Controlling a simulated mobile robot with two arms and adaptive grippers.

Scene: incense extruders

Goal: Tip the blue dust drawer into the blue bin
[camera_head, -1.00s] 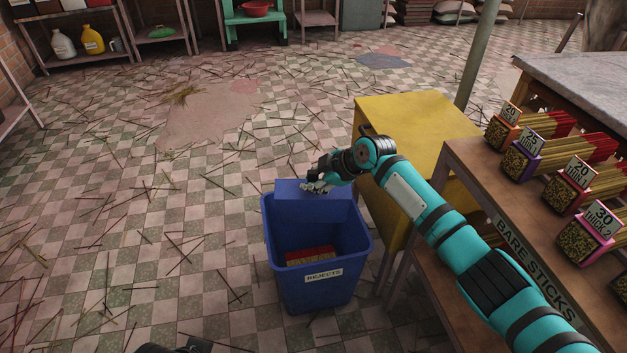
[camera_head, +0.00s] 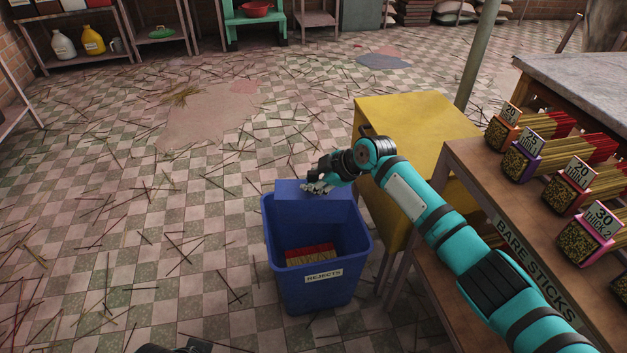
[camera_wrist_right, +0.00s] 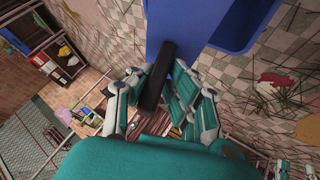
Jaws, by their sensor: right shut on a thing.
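The blue bin (camera_head: 300,294), labelled REJECTS, stands upright on the floor and also shows in the wrist view (camera_wrist_right: 236,38). My right gripper (camera_head: 318,187) is above its far rim. It is shut on the black handle (camera_wrist_right: 160,74) of the blue dust drawer (camera_head: 296,192). In the wrist view the drawer (camera_wrist_right: 178,22) extends beyond the handle, beside the bin. The drawer looks tilted at the bin's far side; its inside is hidden, so I cannot tell whether dust remains. A dark part at the bottom edge of the head view may be my left gripper (camera_head: 185,347); its fingers are hidden.
Red and tan bundles (camera_head: 310,256) lie inside the bin. A yellow cabinet (camera_head: 415,125) stands right of it, beside the BARE STICKS rack (camera_head: 470,165) with labelled stick boxes. Loose sticks litter the tiled floor, which is otherwise open to the left.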

